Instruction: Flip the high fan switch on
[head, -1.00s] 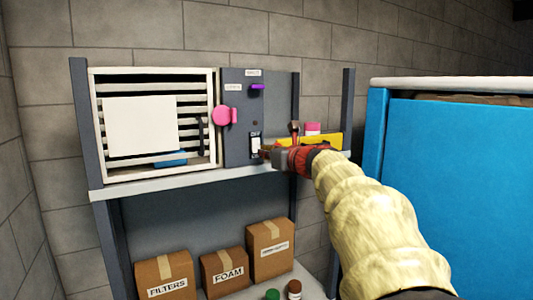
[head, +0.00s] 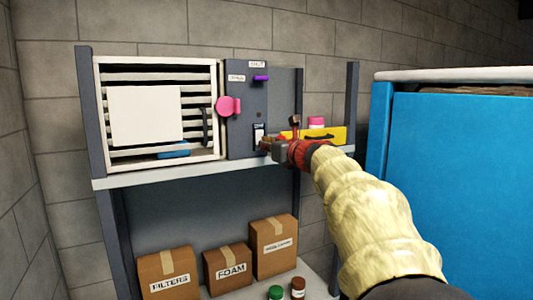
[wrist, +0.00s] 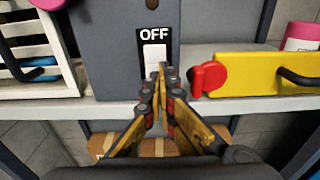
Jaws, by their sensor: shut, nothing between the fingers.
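The fan switch (wrist: 155,58) is a white rocker on a black plate at the lower edge of the grey control panel (head: 245,110). The word OFF shows above the rocker in the wrist view. In the head view the switch (head: 259,133) is partly behind my gripper. My gripper (wrist: 162,70) is shut and empty, its fingertips in front of the rocker's lower part. I cannot tell whether the tips touch it. In the head view my gripper (head: 268,146) reaches in from the right at shelf height.
A pink knob (head: 228,106) and purple lever (head: 261,78) are on the panel. A slatted white box (head: 98,120) stands left. A yellow case (wrist: 260,75) with a red part (wrist: 208,78) sits close right of the fingers. A blue cabinet (head: 460,180) stands right. Cartons (head: 230,268) are below.

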